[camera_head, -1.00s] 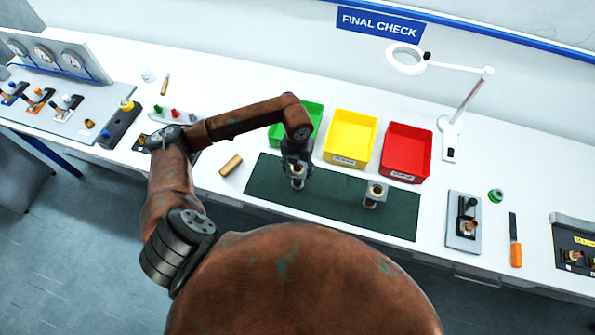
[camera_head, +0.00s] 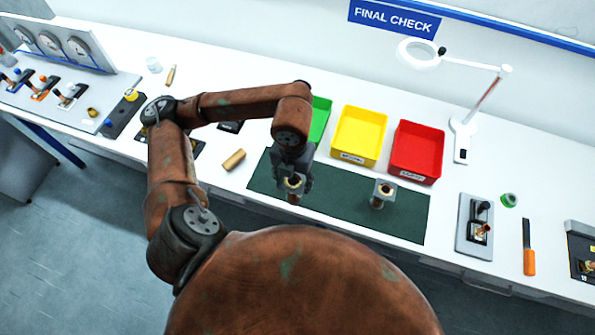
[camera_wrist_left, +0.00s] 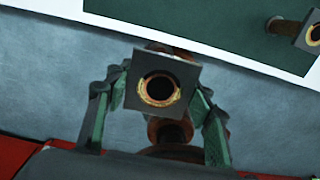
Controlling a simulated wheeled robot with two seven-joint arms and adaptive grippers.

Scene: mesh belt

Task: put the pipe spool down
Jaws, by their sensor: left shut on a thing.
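My left gripper (camera_head: 293,184) is shut on a pipe spool (camera_wrist_left: 159,90). The spool has a square grey flange around a coppery round opening, which faces the wrist camera between the two fingers. In the head view the held spool (camera_head: 293,190) shows small below the gripper, in front of the green mat (camera_head: 335,208). It appears to be in the air, as the wrist view has grey floor behind it. A second, similar spool (camera_head: 383,193) stands on the right part of the mat, apart from the gripper. My right gripper is not in view.
Green (camera_head: 319,122), yellow (camera_head: 359,135) and red (camera_head: 416,151) bins stand behind the mat. A brass cylinder (camera_head: 234,159) lies left of it. A grey fixture (camera_head: 475,226) and an orange-handled tool (camera_head: 528,260) are at right. The mat is clear between gripper and second spool.

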